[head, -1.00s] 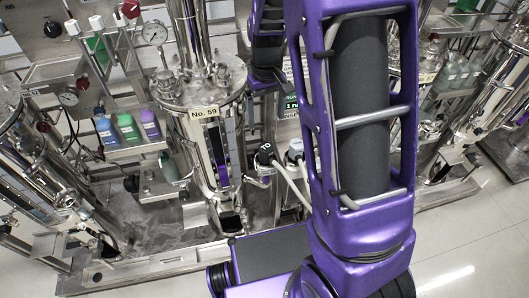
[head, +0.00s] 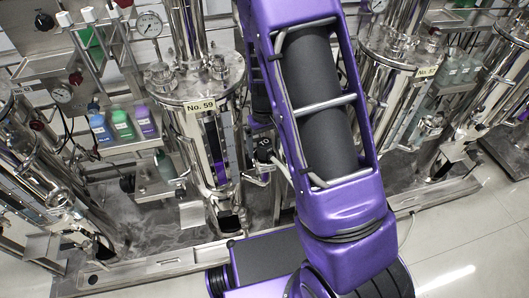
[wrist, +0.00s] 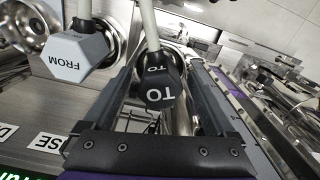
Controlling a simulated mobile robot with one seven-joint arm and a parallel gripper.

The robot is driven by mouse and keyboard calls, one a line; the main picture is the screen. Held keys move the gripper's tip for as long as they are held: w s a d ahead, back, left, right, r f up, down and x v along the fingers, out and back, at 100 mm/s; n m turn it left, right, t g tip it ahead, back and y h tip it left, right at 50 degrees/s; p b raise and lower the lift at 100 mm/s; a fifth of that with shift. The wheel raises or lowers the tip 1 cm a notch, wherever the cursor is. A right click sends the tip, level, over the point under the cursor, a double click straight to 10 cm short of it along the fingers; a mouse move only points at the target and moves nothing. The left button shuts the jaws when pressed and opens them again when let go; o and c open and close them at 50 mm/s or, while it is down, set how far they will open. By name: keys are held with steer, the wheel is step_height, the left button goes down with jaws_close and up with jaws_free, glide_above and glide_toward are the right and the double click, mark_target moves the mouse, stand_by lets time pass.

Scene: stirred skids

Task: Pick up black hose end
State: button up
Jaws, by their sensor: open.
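The black hose end (wrist: 162,88), a hex-faced cap marked TO, is in the middle of the wrist view, with a pale hose running up from it. My gripper (wrist: 162,70) is open, with one finger on each side of the black hose end and visible gaps beside it. How deep the cap sits between the fingers is hard to tell. In the head view the black hose end (head: 264,148) shows just left of my purple arm, by the No. 59 vessel.
A white hose end (wrist: 82,48) marked FROM sits close to the left of my left finger. In the head view the steel No. 59 vessel (head: 203,85) stands left of my arm, and another vessel (head: 405,60) stands to the right. Open floor (head: 470,240) lies at lower right.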

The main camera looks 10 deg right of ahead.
steer(key=shift+f, duration=0.15)
steer(key=shift+c, duration=0.2)
jaws_close()
stand_by(0.3)
